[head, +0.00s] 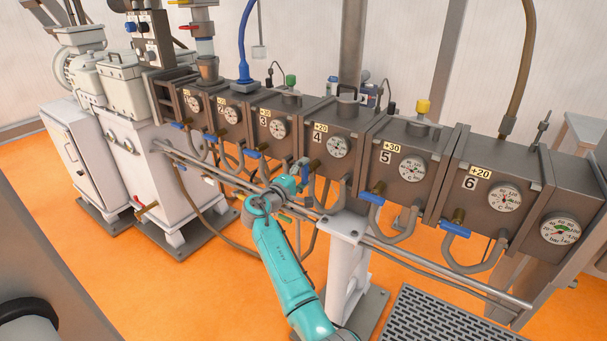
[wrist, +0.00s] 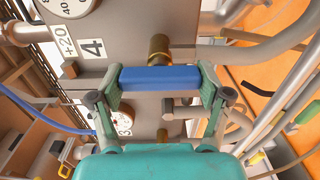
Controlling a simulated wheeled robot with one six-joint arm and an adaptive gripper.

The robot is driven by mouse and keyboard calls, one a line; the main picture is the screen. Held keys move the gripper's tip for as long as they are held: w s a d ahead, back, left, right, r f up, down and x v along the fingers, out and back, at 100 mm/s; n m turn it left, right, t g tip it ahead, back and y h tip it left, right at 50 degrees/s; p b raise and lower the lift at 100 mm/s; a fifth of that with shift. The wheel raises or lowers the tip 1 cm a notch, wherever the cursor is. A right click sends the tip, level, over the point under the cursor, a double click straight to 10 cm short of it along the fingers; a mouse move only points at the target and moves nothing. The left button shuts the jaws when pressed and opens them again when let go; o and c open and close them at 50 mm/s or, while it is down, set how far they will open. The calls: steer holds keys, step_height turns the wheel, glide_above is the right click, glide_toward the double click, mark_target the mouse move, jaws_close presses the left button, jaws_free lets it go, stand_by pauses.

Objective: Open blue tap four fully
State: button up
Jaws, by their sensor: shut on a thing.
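Blue tap four (wrist: 160,78) is a blue bar handle on a brass stem (wrist: 159,48), below the block marked 4 and +20 in the wrist view. My gripper (wrist: 158,92) is shut on this handle, with one green-padded finger at each end of the bar. The handle lies crosswise in the wrist view. In the head view my gripper (head: 303,174) is at the front of block 4 (head: 337,130), in front of the tap, and the handle is mostly hidden there.
Other blue taps sit along the row, such as tap three (head: 254,154), tap five (head: 371,198) and tap six (head: 455,229). Curved grey hoses (head: 400,231) hang under the blocks. A long metal rail (head: 430,268) runs below them. Orange floor is open at the left front.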

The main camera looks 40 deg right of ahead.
steer(key=o, duration=1.1)
steer(key=v, duration=1.2)
